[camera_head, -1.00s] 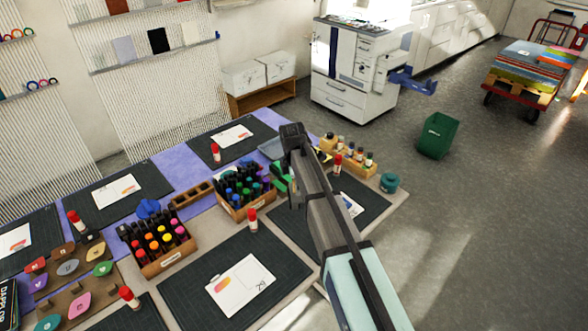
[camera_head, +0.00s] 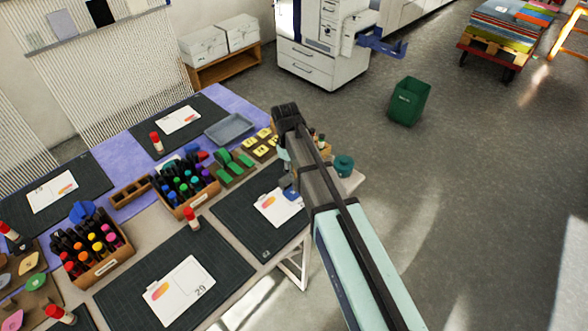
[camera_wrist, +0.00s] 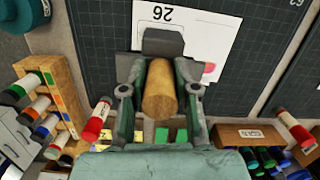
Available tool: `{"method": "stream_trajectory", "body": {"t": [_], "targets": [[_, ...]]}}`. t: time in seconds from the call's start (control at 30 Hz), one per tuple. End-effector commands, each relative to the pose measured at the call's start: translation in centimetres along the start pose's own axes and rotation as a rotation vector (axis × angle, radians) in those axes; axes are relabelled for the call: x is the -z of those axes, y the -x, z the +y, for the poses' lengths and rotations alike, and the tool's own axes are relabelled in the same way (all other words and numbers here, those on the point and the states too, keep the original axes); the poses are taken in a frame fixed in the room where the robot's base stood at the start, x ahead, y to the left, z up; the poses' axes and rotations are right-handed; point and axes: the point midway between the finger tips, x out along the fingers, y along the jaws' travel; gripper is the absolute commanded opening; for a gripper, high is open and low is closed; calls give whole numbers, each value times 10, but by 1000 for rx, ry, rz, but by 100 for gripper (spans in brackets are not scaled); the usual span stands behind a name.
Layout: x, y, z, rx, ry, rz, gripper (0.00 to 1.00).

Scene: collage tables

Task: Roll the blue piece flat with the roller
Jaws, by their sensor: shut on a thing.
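My gripper (camera_wrist: 159,100) is shut on a wooden cylinder (camera_wrist: 158,92), which looks like the roller's handle. A dark grey block (camera_wrist: 163,42), perhaps the roller's head, shows at its far end, over the edge of a white card marked 26 (camera_wrist: 220,40). The card also shows in the head view (camera_head: 272,207), on a dark mat. There a small blue shape (camera_head: 291,193) shows by the card, partly behind my arm. I cannot tell whether it is the blue piece or its height. In the wrist view no blue piece shows on the card.
A wooden rack of bottles (camera_wrist: 58,95) and a red-capped glue stick (camera_wrist: 97,120) stand at left in the wrist view. A marker box (camera_head: 187,193), a grey tray (camera_head: 229,128) and another glue stick (camera_head: 192,219) stand nearby. A teal roll (camera_head: 344,166) is right of my arm.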

Motion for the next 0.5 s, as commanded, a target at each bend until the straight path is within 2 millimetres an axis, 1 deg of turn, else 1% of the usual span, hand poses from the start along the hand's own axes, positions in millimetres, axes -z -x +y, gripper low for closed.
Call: {"method": "stream_trajectory", "body": {"t": [0.27,0.5], "targets": [[2,-13,0,3,-16,-7,0],[5,-34,1,3,-15,-7,0]]}}
